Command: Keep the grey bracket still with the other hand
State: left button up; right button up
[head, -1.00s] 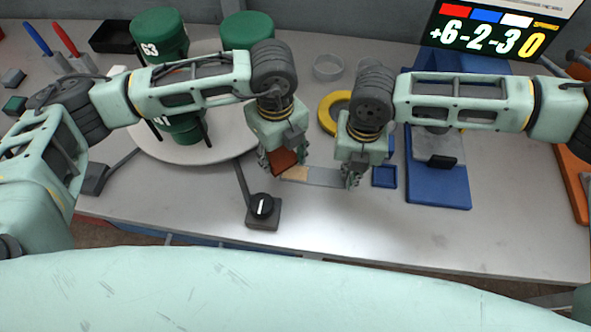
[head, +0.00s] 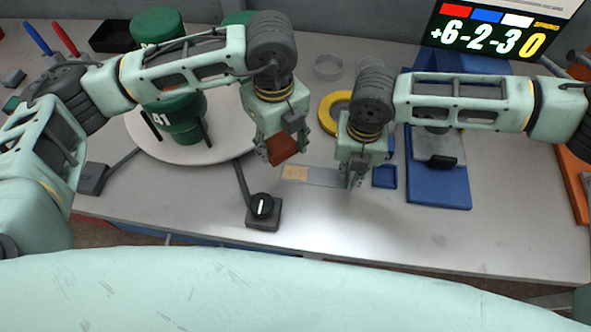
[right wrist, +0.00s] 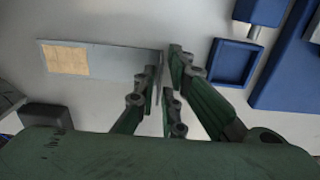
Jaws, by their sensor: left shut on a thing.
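The grey bracket (head: 322,177) lies on the table, a flat plate with a tan patch (head: 295,172) at its left end. In the right wrist view the bracket (right wrist: 115,62) has a thin upright flange at its right end. My right gripper (head: 353,182) is closed around that flange, with fingers (right wrist: 163,92) on both sides of it. My left gripper (head: 279,158) is shut on a red-brown block (head: 284,149) and holds it above and left of the tan patch. The patch is bare.
A round pale turntable (head: 150,145) with green cylinders stands at left. A black knob box (head: 262,210) sits in front of my left gripper. A small blue tray (head: 385,177) and a blue stand (head: 437,190) are at right. The front right table is clear.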

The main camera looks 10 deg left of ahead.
jog(key=o, duration=0.3)
jog(key=shift+o, duration=0.2)
notch_tip(320, 180, up, 12)
dwell(0.4)
